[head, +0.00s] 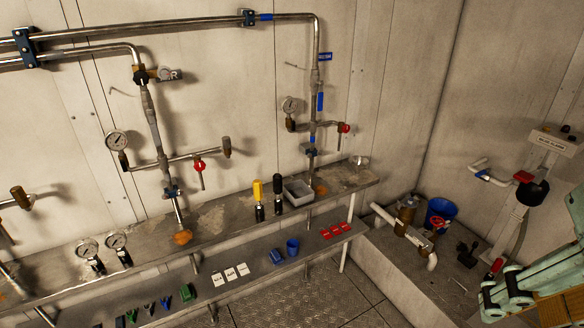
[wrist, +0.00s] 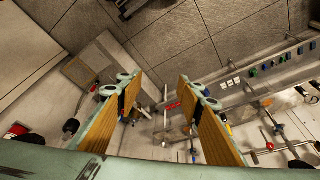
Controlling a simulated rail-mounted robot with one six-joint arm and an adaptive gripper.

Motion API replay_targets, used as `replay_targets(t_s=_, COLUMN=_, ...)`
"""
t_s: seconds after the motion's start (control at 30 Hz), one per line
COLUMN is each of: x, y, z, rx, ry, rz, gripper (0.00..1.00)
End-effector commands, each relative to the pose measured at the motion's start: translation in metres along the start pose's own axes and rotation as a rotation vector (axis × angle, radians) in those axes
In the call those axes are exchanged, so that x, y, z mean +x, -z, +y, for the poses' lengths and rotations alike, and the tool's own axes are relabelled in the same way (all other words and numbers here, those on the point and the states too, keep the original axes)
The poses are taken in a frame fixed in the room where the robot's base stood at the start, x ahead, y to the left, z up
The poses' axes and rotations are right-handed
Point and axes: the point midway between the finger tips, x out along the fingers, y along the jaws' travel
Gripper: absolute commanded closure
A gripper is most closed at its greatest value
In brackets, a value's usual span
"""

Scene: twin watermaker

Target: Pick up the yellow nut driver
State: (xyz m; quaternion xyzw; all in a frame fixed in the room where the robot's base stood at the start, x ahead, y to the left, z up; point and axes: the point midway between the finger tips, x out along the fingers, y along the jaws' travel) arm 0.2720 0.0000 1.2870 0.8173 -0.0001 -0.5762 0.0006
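The yellow nut driver (head: 257,191) stands upright in the head view, yellow handle up, its lower end in a small black holder (head: 260,212) on the upper shelf. A similar black-handled driver (head: 278,187) stands just to its right. My gripper (head: 520,280) is at the lower right corner of the head view, partly cut off, far from the yellow driver. In the wrist view my gripper (wrist: 160,88) has its two wood-coloured pads wide apart with nothing held between them.
A grey tray (head: 298,192) sits right of the drivers on the upper shelf (head: 228,218). Pipes with gauges and red valves run along the wall behind. The lower shelf holds cards, a blue cup (head: 292,247) and coloured blocks. A blue bucket (head: 440,212) stands right.

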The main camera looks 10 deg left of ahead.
Motion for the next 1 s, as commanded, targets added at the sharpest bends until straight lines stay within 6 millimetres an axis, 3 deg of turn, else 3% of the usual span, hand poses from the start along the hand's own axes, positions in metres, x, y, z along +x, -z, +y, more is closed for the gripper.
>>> replay_targets(t_s=0.37, x=-0.001, y=0.002, z=0.0, rx=-0.007, ry=-0.001, rz=0.0, gripper=0.66)
replay_targets(t_s=0.57, x=-0.003, y=0.017, z=0.001, rx=-0.05, ry=-0.008, rz=-0.003, gripper=0.66)
replay_targets(t_s=0.77, x=-0.007, y=0.049, z=0.002, rx=-0.149, ry=-0.024, rz=-0.008, gripper=0.66)
replay_targets(t_s=1.0, x=-0.009, y=0.102, z=0.0, rx=-0.313, ry=-0.051, rz=-0.015, gripper=0.66)
